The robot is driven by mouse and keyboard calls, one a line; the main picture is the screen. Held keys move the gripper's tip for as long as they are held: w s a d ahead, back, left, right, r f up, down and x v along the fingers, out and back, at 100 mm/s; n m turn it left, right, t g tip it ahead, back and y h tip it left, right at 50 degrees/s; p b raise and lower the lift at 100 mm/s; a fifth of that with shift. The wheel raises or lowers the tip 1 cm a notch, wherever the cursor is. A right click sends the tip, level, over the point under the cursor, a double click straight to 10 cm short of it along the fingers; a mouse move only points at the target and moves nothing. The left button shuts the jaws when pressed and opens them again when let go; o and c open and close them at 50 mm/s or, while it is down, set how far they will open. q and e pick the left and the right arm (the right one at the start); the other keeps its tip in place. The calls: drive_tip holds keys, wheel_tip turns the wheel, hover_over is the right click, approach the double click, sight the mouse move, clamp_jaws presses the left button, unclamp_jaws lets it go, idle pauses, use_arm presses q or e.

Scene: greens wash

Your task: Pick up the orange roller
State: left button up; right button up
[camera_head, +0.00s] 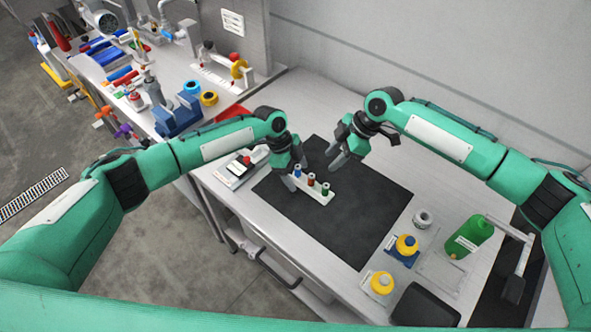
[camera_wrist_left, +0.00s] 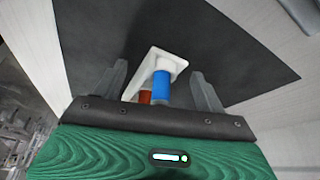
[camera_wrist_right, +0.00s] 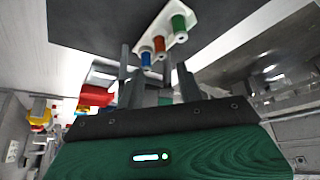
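The orange roller (camera_head: 311,180), reddish in the pictures, stands upright between a blue roller (camera_head: 298,171) and a green roller (camera_head: 325,189) on a narrow white holder (camera_head: 318,196). It also shows in the right wrist view (camera_wrist_right: 158,45). In the left wrist view the orange roller (camera_wrist_left: 146,97) is partly hidden by the gripper body and sits beside the blue one. My left gripper (camera_head: 293,177) is open and low at the blue end of the holder. My right gripper (camera_head: 336,158) is open and empty, above and behind the holder.
The holder rests on a black mat (camera_head: 350,225). A white rack (camera_head: 233,175) lies left of it. The mat's front is clear.

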use_arm(q)
drive_tip(key=c, duration=1)
drive_tip(key=shift+c, duration=0.3)
use_arm(e)
drive_tip(key=shift+c, duration=0.8)
drive_tip(key=n+t+h, duration=0.5)
drive_tip(key=n, duration=1.4)
hover_over(311, 181)
drive_tip(key=d, duration=0.1)
drive_tip(key=f, duration=0.3)
drive_tip(key=shift+w+d+f, duration=0.1)
drive_tip(key=shift+d+f, duration=0.1)
drive_tip(key=shift+f, duration=0.1)
drive_tip(key=shift+x, duration=2.65)
